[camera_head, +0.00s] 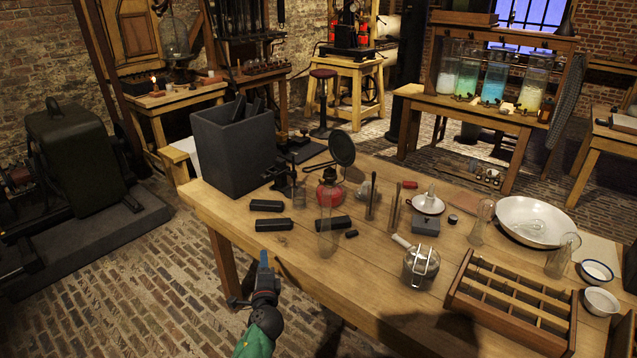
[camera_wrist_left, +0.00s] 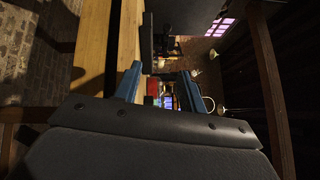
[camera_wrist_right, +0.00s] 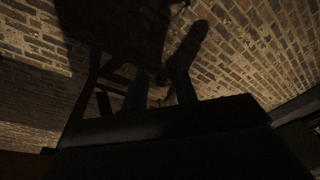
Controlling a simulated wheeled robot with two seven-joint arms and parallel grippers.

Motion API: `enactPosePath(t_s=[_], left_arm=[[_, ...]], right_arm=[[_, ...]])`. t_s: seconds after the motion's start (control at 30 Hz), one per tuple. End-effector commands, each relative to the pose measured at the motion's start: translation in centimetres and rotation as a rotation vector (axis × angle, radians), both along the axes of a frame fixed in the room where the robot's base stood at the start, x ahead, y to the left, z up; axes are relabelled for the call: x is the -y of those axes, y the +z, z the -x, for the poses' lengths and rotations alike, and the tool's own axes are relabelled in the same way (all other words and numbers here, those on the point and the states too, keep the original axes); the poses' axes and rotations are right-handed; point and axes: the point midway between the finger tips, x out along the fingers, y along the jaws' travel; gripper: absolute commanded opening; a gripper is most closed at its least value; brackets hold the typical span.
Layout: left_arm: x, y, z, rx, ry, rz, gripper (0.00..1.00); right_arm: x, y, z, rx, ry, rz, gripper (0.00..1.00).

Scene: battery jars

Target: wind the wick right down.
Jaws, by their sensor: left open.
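A red oil lamp (camera_head: 330,191) stands on the wooden table, with a round dark reflector (camera_head: 342,148) above and behind it. A clear glass chimney (camera_head: 328,236) stands apart, in front of the lamp. The wick and its winding knob are too small to make out. My left gripper (camera_head: 264,261) is at the table's front edge, in front of the lamp and apart from it. In the left wrist view its blue fingers (camera_wrist_left: 160,85) are apart, with a small red shape between them in the distance. In the dark right wrist view my right gripper (camera_wrist_right: 160,92) shows two separated fingers over brick floor.
Dark blocks (camera_head: 274,224) lie left of the chimney. A grey bin (camera_head: 233,145) stands at the table's left end. A glass jar with a metal clip (camera_head: 420,268) and a wooden rack (camera_head: 512,305) are to the right. A white basin (camera_head: 533,222) lies farther right.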

Motion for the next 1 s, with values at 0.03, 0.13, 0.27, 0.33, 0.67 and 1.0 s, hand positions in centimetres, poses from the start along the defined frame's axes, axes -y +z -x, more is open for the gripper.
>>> enactPosePath(t_s=[0.03, 0.13, 0.27, 0.33, 0.67, 1.0], left_arm=[[0.9, 1.9, -2.4, 0.042, -0.041, -0.12, 0.41], [3.1, 4.7, -6.2, 0.113, -0.122, -0.376, 0.41], [6.2, 7.5, -10.7, 0.185, -0.221, -0.719, 0.41], [7.8, 8.6, -13.0, 0.215, -0.273, -0.905, 0.41], [11.9, 10.2, -23.0, 0.246, -0.51, -1.767, 0.41], [10.4, 9.8, -27.9, 0.171, -0.671, -2.222, 0.41]], right_arm=[[-0.1, 0.0, -0.2, 0.003, -0.001, -0.002, 0.28], [-0.2, -0.2, -0.3, 0.003, -0.002, -0.004, 0.28], [-0.4, -0.8, -0.3, -0.002, -0.003, -0.005, 0.28], [-0.5, -1.1, -0.3, -0.002, -0.004, -0.006, 0.28], [0.2, -2.5, -0.1, -0.008, 0.005, 0.009, 0.28], [0.2, -3.3, -0.4, -0.005, 0.003, 0.011, 0.28]])
